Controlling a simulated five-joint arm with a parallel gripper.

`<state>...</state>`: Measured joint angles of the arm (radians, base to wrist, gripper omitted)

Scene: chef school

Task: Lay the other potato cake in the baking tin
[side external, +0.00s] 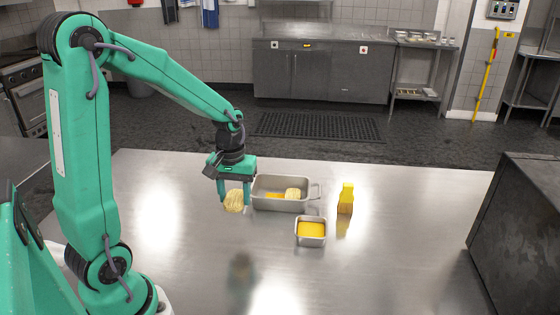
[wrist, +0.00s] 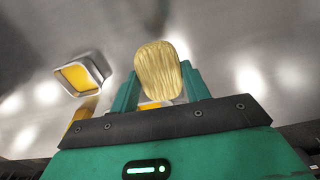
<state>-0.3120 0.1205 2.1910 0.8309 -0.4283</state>
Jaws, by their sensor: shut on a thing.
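My gripper (side external: 235,196) is shut on a pale yellow, ridged potato cake (side external: 234,204). In the wrist view the cake (wrist: 158,70) sits between the two green fingers. The gripper hangs just left of the grey baking tin (side external: 280,206), with the cake outside the tin's left end. Another potato cake (side external: 293,193) lies in the right part of the tin. Something orange-yellow (side external: 273,195) shows in the tin to its left. I cannot tell whether the held cake touches the table.
A small metal pan (side external: 311,242) with yellow contents stands in front of the tin; it also shows in the wrist view (wrist: 103,78). A yellow upright container (side external: 346,199) stands right of the tin. A dark box (side external: 525,235) stands at the right. The front table (side external: 390,270) is clear.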

